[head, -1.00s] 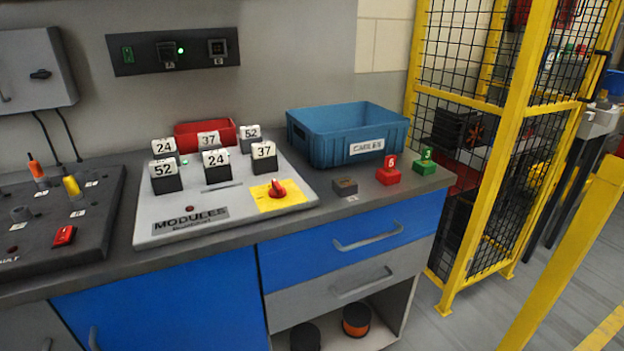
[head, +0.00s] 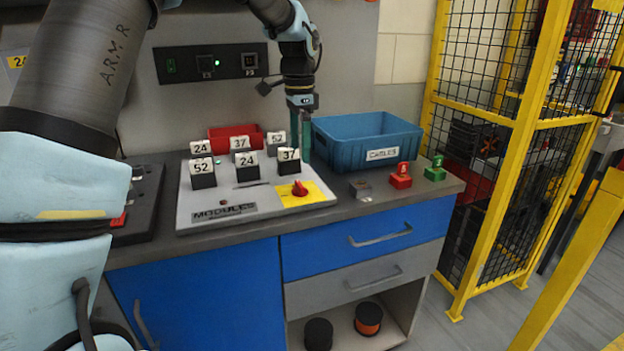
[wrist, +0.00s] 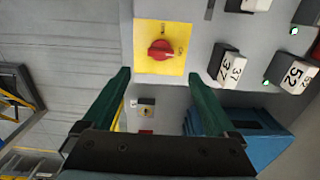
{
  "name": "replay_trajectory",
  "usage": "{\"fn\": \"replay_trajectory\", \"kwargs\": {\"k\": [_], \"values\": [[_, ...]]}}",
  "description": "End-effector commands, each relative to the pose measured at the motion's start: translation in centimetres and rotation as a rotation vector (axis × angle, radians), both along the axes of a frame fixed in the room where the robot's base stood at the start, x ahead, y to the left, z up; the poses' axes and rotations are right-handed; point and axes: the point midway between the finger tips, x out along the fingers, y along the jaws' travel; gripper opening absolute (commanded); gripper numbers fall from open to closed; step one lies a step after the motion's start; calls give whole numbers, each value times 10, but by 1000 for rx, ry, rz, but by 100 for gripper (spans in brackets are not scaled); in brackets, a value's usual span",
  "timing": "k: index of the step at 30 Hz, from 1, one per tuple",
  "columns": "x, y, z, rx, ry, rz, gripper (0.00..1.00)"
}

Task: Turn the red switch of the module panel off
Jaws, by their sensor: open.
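The red switch (head: 299,188) is a rotary knob on a yellow plate at the right front corner of the grey module panel (head: 260,207). In the wrist view the red switch (wrist: 160,50) sits on its yellow plate (wrist: 146,62), just beyond the fingertips. My gripper (head: 300,150) hangs pointing down above the back right of the panel, beside the blue bin. In the wrist view my gripper (wrist: 160,82) shows two green fingers wide apart with nothing between them. The gripper is apart from the switch.
Modules numbered 37 (head: 289,167) and 24 (head: 248,173) stand on the panel near the switch. A blue CABLES bin (head: 345,160) is right of the gripper. A small grey block (head: 360,188), a red block (head: 400,181) and a green block (head: 435,174) stand along the right counter.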

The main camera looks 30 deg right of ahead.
Motion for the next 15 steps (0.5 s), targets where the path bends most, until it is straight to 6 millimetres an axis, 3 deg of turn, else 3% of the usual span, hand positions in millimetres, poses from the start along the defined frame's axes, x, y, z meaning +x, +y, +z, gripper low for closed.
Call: {"fn": "replay_trajectory", "kwargs": {"k": [9,15], "values": [[-1,2,-58,3,4,3,92],[-1,1,-84,2,3,3,92]]}}
